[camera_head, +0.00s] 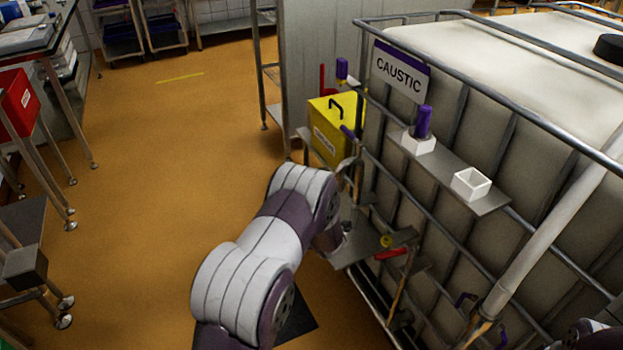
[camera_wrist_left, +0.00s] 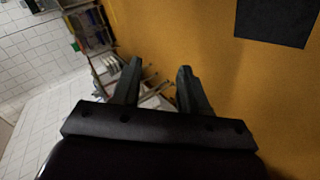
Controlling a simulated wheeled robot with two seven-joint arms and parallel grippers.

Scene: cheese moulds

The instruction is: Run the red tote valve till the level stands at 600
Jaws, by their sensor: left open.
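The large white caged tote (camera_head: 520,45) with a CAUSTIC sign (camera_head: 401,72) fills the right of the head view. A red lever (camera_head: 390,253) shows low on its near side, beside a small yellow part and a grey plate (camera_head: 362,243). I cannot make out a level scale or its reading. My left arm reaches from the bottom middle toward that plate, and its gripper is not clear there. In the left wrist view my left gripper (camera_wrist_left: 159,68) is open with nothing between its fingers. The lever is not seen in that view. My right gripper is not in view.
A tote shelf (camera_head: 448,170) holds a purple-handled item (camera_head: 423,122) in a white holder and an empty white cup (camera_head: 471,183). A yellow box (camera_head: 328,130) stands behind my arm. A pale pipe (camera_head: 545,235) slants across the tote's front.

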